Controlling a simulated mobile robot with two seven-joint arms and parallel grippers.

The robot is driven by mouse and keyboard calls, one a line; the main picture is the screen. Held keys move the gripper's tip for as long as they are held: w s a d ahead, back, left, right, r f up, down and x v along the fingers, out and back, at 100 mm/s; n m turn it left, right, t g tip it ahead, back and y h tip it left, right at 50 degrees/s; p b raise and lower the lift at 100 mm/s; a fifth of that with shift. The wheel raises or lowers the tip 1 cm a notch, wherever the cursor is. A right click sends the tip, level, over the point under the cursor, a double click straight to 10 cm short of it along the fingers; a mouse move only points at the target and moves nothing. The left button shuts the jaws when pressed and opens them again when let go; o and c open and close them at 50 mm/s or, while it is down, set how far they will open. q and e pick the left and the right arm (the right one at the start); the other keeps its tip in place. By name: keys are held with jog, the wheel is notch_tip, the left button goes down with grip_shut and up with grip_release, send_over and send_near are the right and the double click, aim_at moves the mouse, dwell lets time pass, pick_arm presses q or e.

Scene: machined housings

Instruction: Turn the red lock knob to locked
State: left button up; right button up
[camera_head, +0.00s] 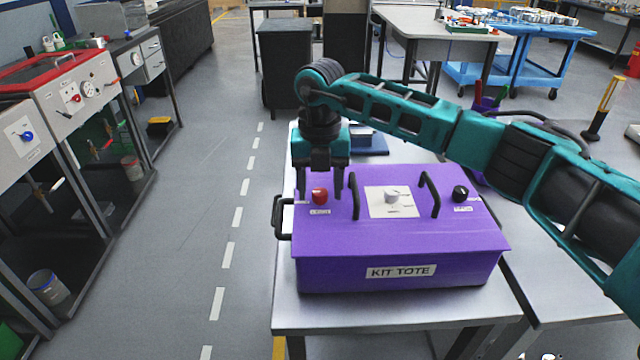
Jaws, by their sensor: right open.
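The red lock knob (319,195) sits at the left end of the lid of a purple box (400,243) labelled KIT TOTE. A small label is in front of the knob; its text is too small to read. My right gripper (320,190) points down over the knob with its fingers apart. One finger is on the knob's left and one on its right, with gaps showing. Whether the fingers touch the lid is hard to tell. My left gripper is not in view.
The lid also carries a white knob (391,196) on a pale plate, a black knob (460,193) and two black handles (353,195). Another black handle is on the box's left side. The box stands on a grey table (400,312). Red-topped equipment (90,95) stands far left.

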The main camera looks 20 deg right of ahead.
aim_at(320, 192)
notch_tip(320, 192, up, 13)
jog(key=shift+b, duration=0.35)
jog(key=shift+f, duration=0.1)
dwell(0.5)
